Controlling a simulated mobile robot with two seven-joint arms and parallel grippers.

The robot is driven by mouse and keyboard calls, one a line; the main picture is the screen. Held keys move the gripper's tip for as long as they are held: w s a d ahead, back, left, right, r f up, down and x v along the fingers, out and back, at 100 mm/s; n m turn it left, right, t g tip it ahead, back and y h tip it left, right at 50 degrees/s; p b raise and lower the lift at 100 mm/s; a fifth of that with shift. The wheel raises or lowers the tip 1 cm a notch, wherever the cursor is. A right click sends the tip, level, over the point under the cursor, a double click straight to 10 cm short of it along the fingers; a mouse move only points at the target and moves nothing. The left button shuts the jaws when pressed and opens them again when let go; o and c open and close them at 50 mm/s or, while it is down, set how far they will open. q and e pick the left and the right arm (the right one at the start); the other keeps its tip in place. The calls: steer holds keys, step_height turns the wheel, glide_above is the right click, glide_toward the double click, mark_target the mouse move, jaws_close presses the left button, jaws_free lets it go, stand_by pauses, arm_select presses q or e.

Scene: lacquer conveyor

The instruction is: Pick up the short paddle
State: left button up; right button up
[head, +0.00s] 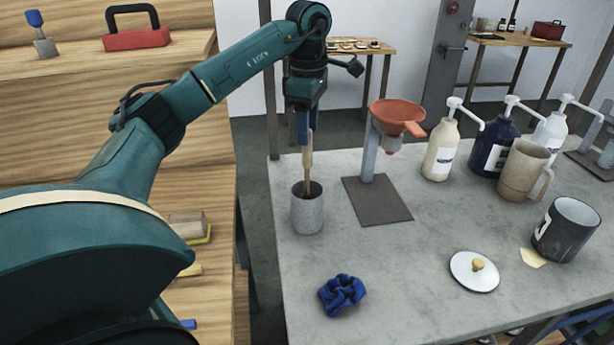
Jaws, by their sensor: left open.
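A wooden paddle (308,158) stands nearly upright in a grey cylindrical cup (307,215) near the table's left edge. I cannot tell from this view whether the fingers touch the paddle. My right gripper is not in view.
An orange funnel (397,116) on a stand (378,205) is just right of the cup.

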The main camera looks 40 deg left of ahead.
mark_target(307, 163)
arm_select(q)
steer(key=shift+s+d+f+p, duration=0.15)
steer(key=shift+f+p, duration=0.1)
steer(key=shift+f, duration=1.1)
steer(key=shift+s+a+f+p, duration=0.1)
steer(key=shift+f+p, duration=0.1)
steer(key=shift+f, duration=1.15)
steer(key=shift+d, duration=0.1)
jaws_close()
